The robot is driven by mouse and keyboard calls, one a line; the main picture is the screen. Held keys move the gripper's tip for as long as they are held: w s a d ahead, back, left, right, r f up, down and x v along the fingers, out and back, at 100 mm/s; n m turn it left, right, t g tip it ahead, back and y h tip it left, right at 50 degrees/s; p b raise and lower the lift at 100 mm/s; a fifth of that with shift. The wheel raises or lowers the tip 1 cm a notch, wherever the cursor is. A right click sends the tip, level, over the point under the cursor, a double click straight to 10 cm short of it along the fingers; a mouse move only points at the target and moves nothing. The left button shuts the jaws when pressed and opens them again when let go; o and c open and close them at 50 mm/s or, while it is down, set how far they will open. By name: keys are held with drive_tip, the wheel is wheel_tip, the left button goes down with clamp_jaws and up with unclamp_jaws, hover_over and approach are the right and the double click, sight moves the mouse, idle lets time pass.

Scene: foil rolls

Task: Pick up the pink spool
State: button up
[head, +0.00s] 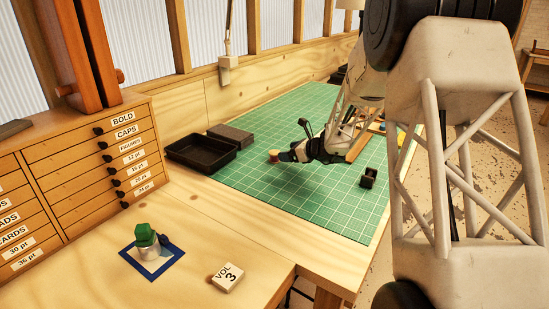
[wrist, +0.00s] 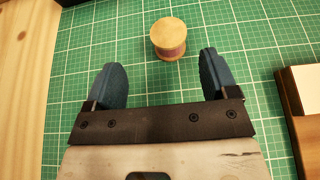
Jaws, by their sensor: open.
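A spool with a pale wooden top and pinkish winding (wrist: 168,38) stands upright on the green cutting mat (wrist: 75,45). In the head view the spool (head: 274,156) is small, close to the left of my gripper (head: 290,156). In the wrist view my gripper (wrist: 163,80) has its two blue fingers wide apart and nothing between them. The spool lies just beyond the fingertips, between their lines and nearer the right finger. It appears apart from both fingers.
A black tray (head: 201,151) and a dark grey block (head: 231,134) are left of the spool. A small black box (head: 368,177) stands on the mat to the right. A wooden-edged object (wrist: 302,110) is right of my gripper in the wrist view. Mat around the spool is clear.

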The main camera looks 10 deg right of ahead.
sight(275, 152)
drive_tip(key=shift+w+d+f+m, duration=0.25)
drive_tip(key=shift+w+d+m, duration=0.05)
drive_tip(key=shift+w, duration=0.1)
drive_tip(key=shift+a, duration=0.1)
drive_tip(key=shift+x, duration=1.25)
drive_tip(key=shift+x, duration=2.6)
drive_tip(key=shift+f, duration=0.1)
drive_tip(key=shift+c, duration=0.3)
drive_tip(key=c, duration=1)
